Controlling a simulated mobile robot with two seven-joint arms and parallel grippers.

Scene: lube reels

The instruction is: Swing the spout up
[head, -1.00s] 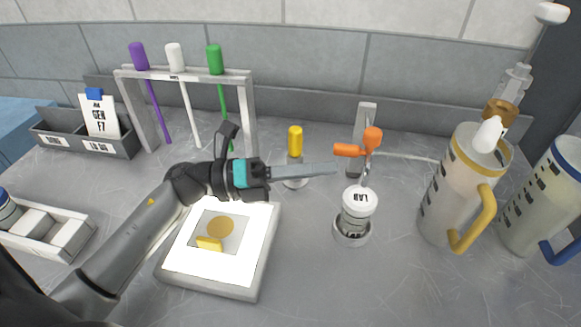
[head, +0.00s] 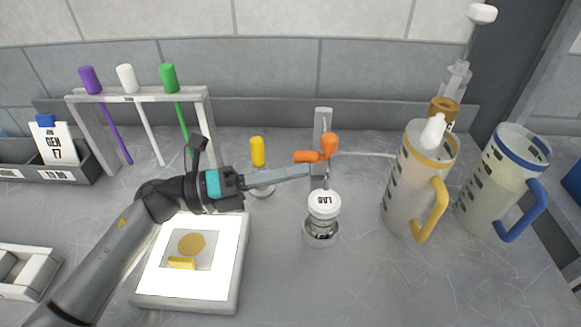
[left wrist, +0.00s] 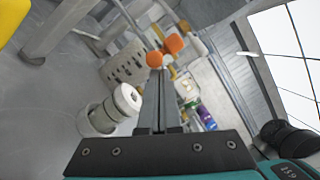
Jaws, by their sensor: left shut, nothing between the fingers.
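A jug with a yellow handle (head: 400,190) stands right of centre in the head view, with a white spout (head: 433,131) at its rim, tilted upward. An orange-knobbed valve (head: 328,146) stands on a grey post left of it, above a white-capped LAB bottle (head: 323,204). My left gripper (head: 312,171) is shut and empty, its fingertips just below the orange knobs; contact is unclear. In the left wrist view, the fingertips (left wrist: 157,78) point at the orange knobs (left wrist: 173,44), and the bottle (left wrist: 126,99) is to their left. My right gripper is not in view.
A blue-handled jug (head: 503,175) stands at the right. A yellow-capped item (head: 257,152) is behind my left gripper. A rack (head: 140,96) with purple, white and green handles is at the back left. A white-framed tray (head: 150,284) lies below my arm. The front right counter is clear.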

